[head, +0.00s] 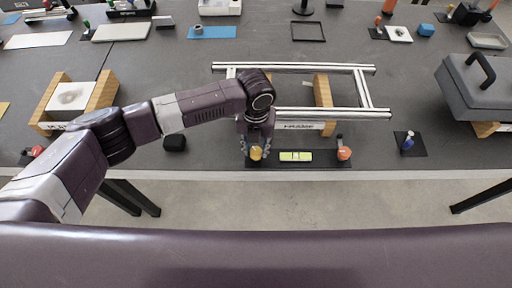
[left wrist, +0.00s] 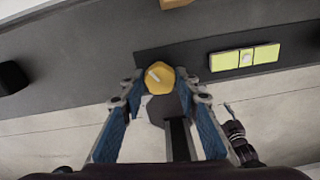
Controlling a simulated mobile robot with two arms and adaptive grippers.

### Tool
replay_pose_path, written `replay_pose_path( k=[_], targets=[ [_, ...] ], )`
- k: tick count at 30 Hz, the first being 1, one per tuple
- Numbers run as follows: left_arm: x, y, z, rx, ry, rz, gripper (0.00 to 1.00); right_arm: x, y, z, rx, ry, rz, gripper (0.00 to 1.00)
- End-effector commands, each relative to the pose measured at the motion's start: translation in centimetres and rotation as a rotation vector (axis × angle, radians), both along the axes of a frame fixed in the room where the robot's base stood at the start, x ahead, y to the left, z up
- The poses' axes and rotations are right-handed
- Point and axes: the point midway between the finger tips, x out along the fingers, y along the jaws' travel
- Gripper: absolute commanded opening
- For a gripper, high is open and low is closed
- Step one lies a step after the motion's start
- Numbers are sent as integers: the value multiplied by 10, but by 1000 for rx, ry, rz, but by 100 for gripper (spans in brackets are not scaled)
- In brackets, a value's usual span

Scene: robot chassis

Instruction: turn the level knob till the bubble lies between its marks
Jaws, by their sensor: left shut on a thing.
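The yellow knob (head: 256,154) sits at the left end of a black base plate (head: 325,159) near the table's front edge. It also shows in the left wrist view (left wrist: 158,81), with a pale line on its top. My left gripper (head: 256,149) points down with its fingers on both sides of the knob, shut on it. The yellow-green level vial (head: 296,156) lies right of the knob on the plate. In the left wrist view the vial (left wrist: 225,61) shows a pale bubble spot near mid-length, between two dark lines; its exact place is hard to tell. My right gripper is out of view.
An orange-red knob (head: 344,154) stands at the plate's right end. An aluminium frame (head: 350,112) on wooden blocks lies just behind. A black block (head: 174,142) is to the left, a blue-topped piece (head: 408,143) on a dark pad to the right. The table's front edge is close.

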Motion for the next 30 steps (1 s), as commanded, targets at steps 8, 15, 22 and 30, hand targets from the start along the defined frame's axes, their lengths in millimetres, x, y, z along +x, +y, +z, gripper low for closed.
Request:
replay_pose_path(
  k=[8, 15, 22, 30],
  targets=[
    [1, 0, 1, -1, -2, -6, 5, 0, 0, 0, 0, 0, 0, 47],
    [1, 0, 1, -1, -2, -6, 40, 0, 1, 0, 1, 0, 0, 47],
    [0, 0, 0, 0, -1, -5, 47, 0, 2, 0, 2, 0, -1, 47],
    [1, -1, 15, -1, -2, -6, 47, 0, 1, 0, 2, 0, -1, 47]
  ],
)
